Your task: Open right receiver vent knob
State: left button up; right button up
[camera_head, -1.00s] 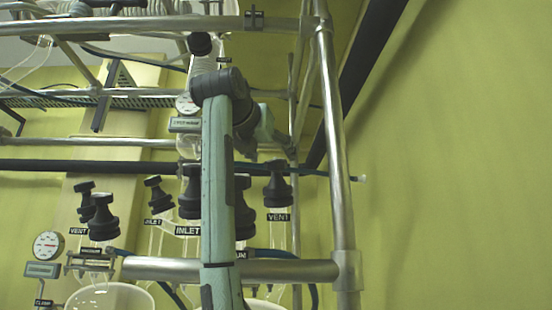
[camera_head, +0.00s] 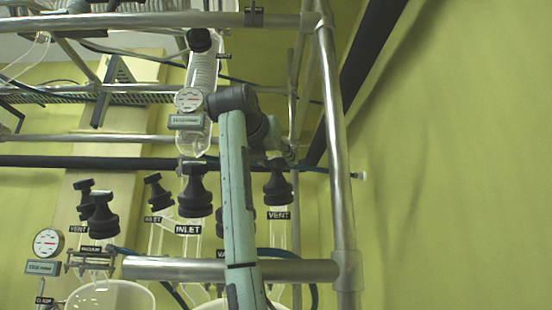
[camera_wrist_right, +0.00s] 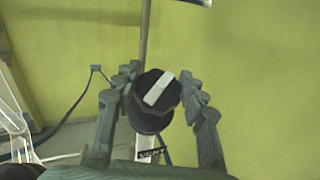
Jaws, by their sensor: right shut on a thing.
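The right receiver vent knob (camera_head: 278,186) is black and stands above a "VENT" label on glass, at the right of the row in the head view. In the right wrist view the knob (camera_wrist_right: 150,112) shows from above, with a white bar across its dark top. My right gripper (camera_wrist_right: 158,91) has one finger on each side of the knob and is shut on it. In the head view my right gripper (camera_head: 275,160) is small and partly hidden at the knob's top. My left gripper is not in view.
A black "INLET" knob (camera_head: 194,195) stands left of my right arm, which covers most of another knob. More black knobs (camera_head: 103,218) stand further left. A metal upright (camera_head: 335,150) and a horizontal rail (camera_head: 180,268) frame the vent. The yellow wall at the right is clear.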

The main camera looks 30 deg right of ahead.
jog(key=shift+c, duration=0.5)
jog(key=shift+n, duration=0.3)
jog(key=shift+a+n+t+y, duration=0.1)
jog(key=shift+n+t+y, duration=0.6)
jog(key=shift+t, duration=0.1)
jog(key=shift+n+t+y, duration=0.3)
jog(key=shift+n+y, duration=0.1)
jog(key=shift+n, duration=0.1)
jog(key=n+t+y+b, duration=0.1)
jog(key=n+t+y, duration=0.1)
jog(key=n+y, duration=0.1)
jog(key=shift+n, duration=0.5)
jog(key=shift+n+t+y, duration=0.3)
jog(key=shift+n+y, duration=0.6)
jog(key=shift+y, duration=0.1)
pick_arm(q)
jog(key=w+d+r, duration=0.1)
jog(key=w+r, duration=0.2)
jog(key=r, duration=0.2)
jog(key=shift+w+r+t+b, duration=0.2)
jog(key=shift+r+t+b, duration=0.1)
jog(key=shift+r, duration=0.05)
pick_arm(e)
jog(key=shift+n+y, duration=0.7)
jog(key=shift+n, duration=0.2)
